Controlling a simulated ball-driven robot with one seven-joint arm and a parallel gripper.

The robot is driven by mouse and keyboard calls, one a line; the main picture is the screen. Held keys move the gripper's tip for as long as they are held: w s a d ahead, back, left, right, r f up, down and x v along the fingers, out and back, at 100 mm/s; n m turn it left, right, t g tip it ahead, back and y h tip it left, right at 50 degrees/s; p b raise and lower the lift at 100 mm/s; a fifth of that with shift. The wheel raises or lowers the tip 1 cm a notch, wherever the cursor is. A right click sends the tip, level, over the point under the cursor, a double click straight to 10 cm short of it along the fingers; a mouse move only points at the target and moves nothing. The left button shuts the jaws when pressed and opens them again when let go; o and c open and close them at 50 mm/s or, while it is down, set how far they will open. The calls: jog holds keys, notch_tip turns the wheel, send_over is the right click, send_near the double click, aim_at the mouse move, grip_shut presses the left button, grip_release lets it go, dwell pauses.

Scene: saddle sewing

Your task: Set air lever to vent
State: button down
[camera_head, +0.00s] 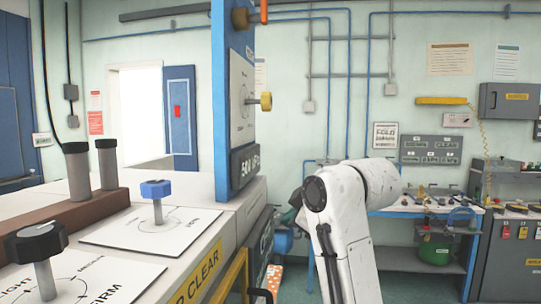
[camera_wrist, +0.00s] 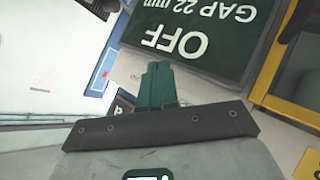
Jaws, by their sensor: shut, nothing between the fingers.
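No lever in view carries a readable air or vent label, so I cannot tell which one is the air lever. A yellow knob (camera_head: 265,101) sticks out from a plate on the blue column. An orange-tipped handle (camera_head: 264,11) shows above it, cut by the top edge. A blue knob (camera_head: 156,188) stands on a marked plate on the bench. My gripper (camera_wrist: 158,70) is shut and empty in the wrist view, its teal fingers together near a dark green sign (camera_wrist: 215,35) reading "OFF" and "GAP 22 mm". In the head view my white arm hides the gripper.
A black knob (camera_head: 35,240) stands on a dial plate at the front left, beside a brown block (camera_head: 65,210) with two grey posts. A yellow frame (camera_head: 236,272) borders the bench side. A blue workbench (camera_head: 412,212) with tools stands at the back right.

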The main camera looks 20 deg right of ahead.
notch_tip(320, 180, up, 14)
jog(key=n+t, duration=0.2)
jog(key=s+a+r+n+t, duration=0.1)
jog(key=s+r, duration=0.3)
jog(key=r, duration=0.7)
jog(key=s+a+r+n+t+y+b, duration=0.1)
jog(key=s+r+n, duration=0.3)
jog(key=r, duration=0.7)
jog(key=s+a+r+n+t+y+b, duration=0.1)
jog(key=s+r, duration=0.5)
jog(key=r, duration=0.6)
jog(key=shift+s+a+n+t, duration=0.15)
jog(key=shift+a+n+t, duration=0.45)
jog(key=shift+a+n, duration=0.4)
jog(key=shift+d, duration=0.15)
jog(key=w+p, duration=0.6)
jog(key=w, duration=0.7)
jog(key=shift+a, duration=0.25)
